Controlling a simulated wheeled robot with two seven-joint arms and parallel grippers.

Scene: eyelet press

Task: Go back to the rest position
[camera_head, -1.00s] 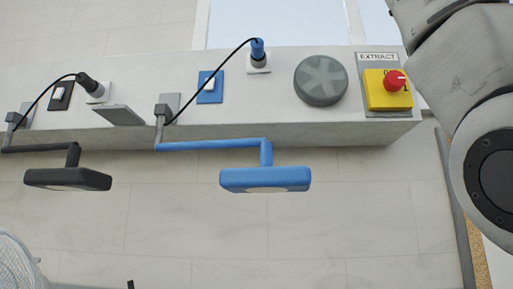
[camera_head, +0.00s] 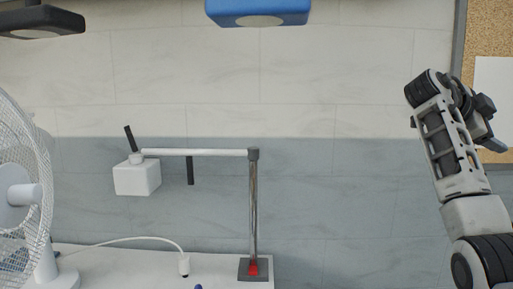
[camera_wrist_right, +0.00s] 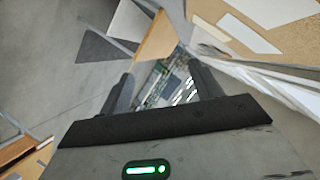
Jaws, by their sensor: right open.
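My right arm comes in from the lower right in the head view. Its gripper (camera_head: 488,125) is small there, held up before the wall near the board at the right edge. The right wrist view shows its two dark fingers (camera_wrist_right: 165,80) apart, with nothing between them; a blurred background shows through the gap. My left gripper is not in view.
A blue pad (camera_head: 258,12) and a black pad (camera_head: 40,22) hang at the top. Below stand a metal post (camera_head: 253,205) with a white crossbar and a white box (camera_head: 137,178). A white fan (camera_head: 22,190) is at left, a cork board (camera_head: 490,35) at right.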

